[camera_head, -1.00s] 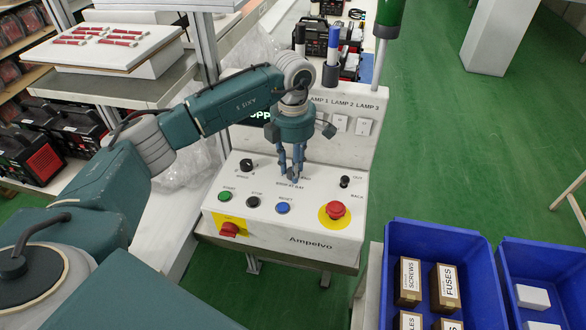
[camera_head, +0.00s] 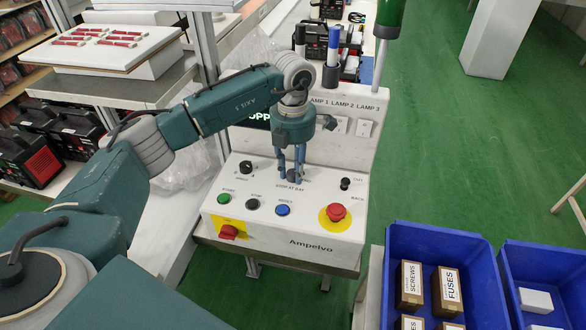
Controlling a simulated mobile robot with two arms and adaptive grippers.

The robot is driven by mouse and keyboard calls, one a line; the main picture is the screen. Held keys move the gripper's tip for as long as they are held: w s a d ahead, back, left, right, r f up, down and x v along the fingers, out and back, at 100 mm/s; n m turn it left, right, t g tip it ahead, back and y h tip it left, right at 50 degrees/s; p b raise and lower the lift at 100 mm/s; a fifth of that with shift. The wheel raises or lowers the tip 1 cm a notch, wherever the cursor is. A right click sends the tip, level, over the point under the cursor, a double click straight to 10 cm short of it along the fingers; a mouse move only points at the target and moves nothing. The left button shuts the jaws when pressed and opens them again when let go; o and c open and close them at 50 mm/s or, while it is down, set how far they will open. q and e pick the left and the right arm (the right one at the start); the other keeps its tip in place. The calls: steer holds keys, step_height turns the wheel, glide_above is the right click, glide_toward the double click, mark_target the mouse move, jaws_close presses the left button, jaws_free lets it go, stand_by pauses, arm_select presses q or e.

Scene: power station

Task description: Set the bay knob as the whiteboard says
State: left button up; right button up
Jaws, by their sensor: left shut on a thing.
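The control panel (camera_head: 270,245), marked Ampelvo, stands in the middle of the head view. My left gripper (camera_head: 290,172) points down over its upper middle, with its fingers shut around the bay knob just above the label "STOP AT BAY". The knob is mostly hidden by the fingers, so its setting cannot be read. A black knob (camera_head: 246,167) sits to the left and a small black switch (camera_head: 345,183) to the right. The whiteboard cannot be made out in this view. My right gripper is not in view.
The panel also has a green button (camera_head: 223,199), a black button (camera_head: 253,204), a blue button (camera_head: 283,210), a red emergency stop (camera_head: 336,212) and a red switch (camera_head: 229,232). Blue bins (camera_head: 438,232) with boxes stand at lower right. Green floor is clear at right.

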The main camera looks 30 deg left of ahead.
mark_target(293, 172)
arm_select(q)
steer(key=shift+w+r, duration=0.1)
steer(key=o, duration=1.2)
steer(key=shift+c, duration=0.2)
step_height(293, 172, up, 12)
